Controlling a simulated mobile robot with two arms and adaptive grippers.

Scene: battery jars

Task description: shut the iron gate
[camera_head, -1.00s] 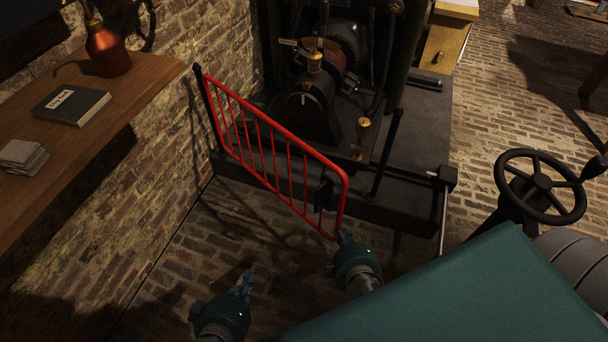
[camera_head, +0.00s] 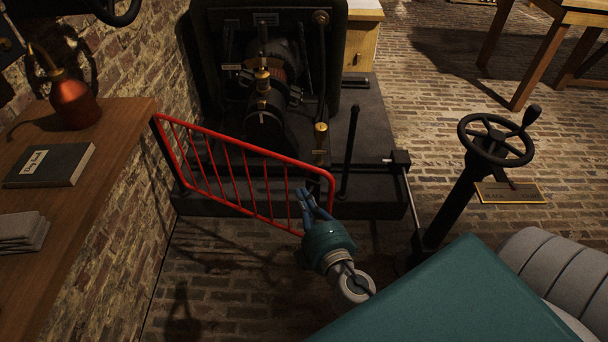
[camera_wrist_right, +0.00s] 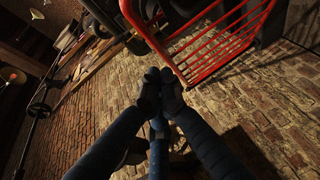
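The red barred iron gate (camera_head: 233,138) hangs from a dark post by the brick wall at left. It slants out in front of the machine base, its free end toward the right. My right gripper (camera_head: 306,194) is at the lower part of the gate's free end, its blue fingers overlapping the last bars. In the right wrist view the fingertips (camera_wrist_right: 160,80) are together, beside a lower corner of the red gate (camera_wrist_right: 215,60). I see nothing clearly between them, and contact with the gate cannot be told. My left gripper is out of view.
A black machine (camera_head: 268,105) stands on a dark base (camera_head: 370,190) behind the gate. A handwheel (camera_head: 495,140) on a slanted column stands at right. A wooden shelf (camera_head: 100,210) with a book (camera_head: 48,165) and a red oil can (camera_head: 72,100) is at left. Brick floor before the gate is open.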

